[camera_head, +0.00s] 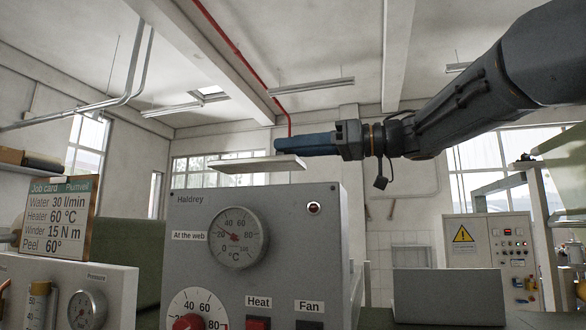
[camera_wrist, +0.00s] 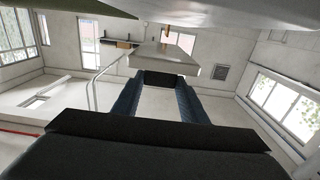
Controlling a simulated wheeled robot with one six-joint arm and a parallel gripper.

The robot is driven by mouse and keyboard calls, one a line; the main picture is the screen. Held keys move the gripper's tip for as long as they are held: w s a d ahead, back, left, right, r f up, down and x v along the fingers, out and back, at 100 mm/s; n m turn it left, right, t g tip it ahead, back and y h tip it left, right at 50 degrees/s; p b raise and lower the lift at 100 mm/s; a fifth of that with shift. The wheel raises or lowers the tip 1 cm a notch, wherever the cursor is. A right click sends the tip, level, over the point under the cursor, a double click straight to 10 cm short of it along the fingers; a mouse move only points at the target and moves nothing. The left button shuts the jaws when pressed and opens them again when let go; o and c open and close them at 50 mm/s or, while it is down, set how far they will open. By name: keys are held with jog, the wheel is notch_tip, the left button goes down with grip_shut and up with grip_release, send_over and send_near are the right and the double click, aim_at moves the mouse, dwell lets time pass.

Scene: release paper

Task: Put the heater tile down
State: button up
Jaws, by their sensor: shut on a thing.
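The heater tile (camera_head: 258,163) is a thin pale slab in the head view. It is held up in the air, roughly level, above the grey Haldrey cabinet (camera_head: 186,250). My gripper (camera_head: 285,147) is shut on the tile's near edge, reaching in from the right. In the wrist view the tile (camera_wrist: 163,60) sticks out beyond the blue fingers of my gripper (camera_wrist: 160,82). A gap of air shows between the tile and what lies below it. The tile's underside is mostly hidden.
The cabinet carries a round dial (camera_head: 238,237) and Heat and Fan switches. A job card (camera_head: 58,218) stands at left on a panel with a pressure gauge (camera_head: 87,309). A control cabinet (camera_head: 490,260) with a warning sign and a grey-green box (camera_head: 447,298) are at right.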

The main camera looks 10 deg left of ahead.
aim_at(294, 167)
jog(key=shift+f+p, duration=0.35)
jog(key=shift+f, duration=1.75)
jog(key=shift+f, duration=0.1)
jog(key=o, duration=1.4)
jog(key=shift+f, duration=0.1)
jog(key=s+d+b, duration=0.1)
jog(key=d+b, duration=0.3)
jog(key=d, duration=0.8)
jog(key=shift+r, duration=0.2)
